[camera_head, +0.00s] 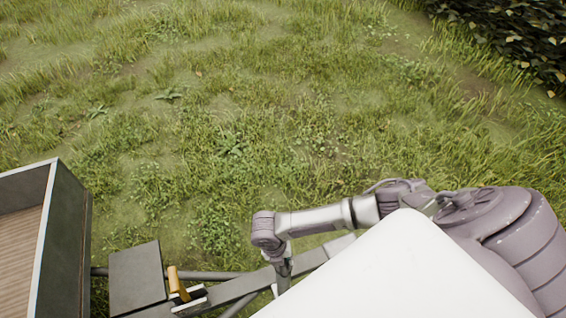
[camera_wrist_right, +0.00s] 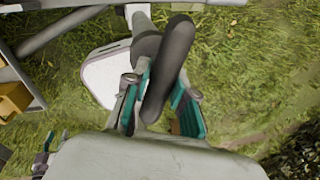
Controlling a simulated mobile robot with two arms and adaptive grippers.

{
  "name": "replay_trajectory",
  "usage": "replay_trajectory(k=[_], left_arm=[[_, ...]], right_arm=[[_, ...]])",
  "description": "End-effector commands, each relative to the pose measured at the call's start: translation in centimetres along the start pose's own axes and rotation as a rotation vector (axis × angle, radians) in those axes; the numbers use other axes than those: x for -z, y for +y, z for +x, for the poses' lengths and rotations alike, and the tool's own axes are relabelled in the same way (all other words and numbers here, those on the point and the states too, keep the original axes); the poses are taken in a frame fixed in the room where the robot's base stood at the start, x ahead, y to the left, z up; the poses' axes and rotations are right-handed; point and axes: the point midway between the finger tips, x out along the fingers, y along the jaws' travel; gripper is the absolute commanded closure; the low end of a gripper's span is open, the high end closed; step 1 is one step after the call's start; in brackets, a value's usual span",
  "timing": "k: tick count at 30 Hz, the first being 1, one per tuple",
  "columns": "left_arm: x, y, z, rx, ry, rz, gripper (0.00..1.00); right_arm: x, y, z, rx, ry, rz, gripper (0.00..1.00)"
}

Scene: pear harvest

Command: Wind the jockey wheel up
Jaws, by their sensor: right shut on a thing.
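My right gripper (camera_head: 283,283) reaches down to the grey trailer drawbar (camera_head: 240,287) at the bottom of the head view. In the right wrist view, the gripper (camera_wrist_right: 160,108) has its teal-padded fingers on both sides of a dark, rounded crank handle (camera_wrist_right: 176,48) and is shut on it. The handle seems to belong to the jockey wheel. The wheel itself cannot be made out, and the handle is hidden by my gripper in the head view.
The trailer bed (camera_head: 68,240) with a wooden floor stands at the left. A grey box (camera_head: 137,275) and a yellow-orange handle (camera_head: 176,284) sit on the drawbar. Open grass (camera_head: 220,110) lies beyond. A leafy hedge (camera_head: 520,30) is at the top right.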

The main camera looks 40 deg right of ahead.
Motion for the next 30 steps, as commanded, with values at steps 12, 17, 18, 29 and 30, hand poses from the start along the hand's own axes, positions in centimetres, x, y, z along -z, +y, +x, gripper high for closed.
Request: replay_trajectory(k=[12,17,18,29,30], left_arm=[[0.04,0.01,-0.43,0.000,0.000,0.000,0.50],[0.06,0.01,-0.62,0.000,0.000,0.000,0.50],[0.06,0.01,-0.66,0.000,0.000,0.000,0.50],[0.07,0.01,-0.87,0.000,0.000,0.000,0.50],[0.07,0.01,-0.88,0.000,0.000,0.000,0.50]], right_arm=[[0.07,-0.26,0.07,0.004,-0.076,-0.390,1.00],[0.01,-0.34,0.08,0.005,-0.106,-0.539,1.00],[0.02,-0.37,0.10,0.005,-0.113,-0.576,1.00],[-0.08,-0.41,0.12,0.005,-0.180,-0.910,1.00],[-0.11,-0.42,0.13,0.005,-0.187,-0.948,1.00]])
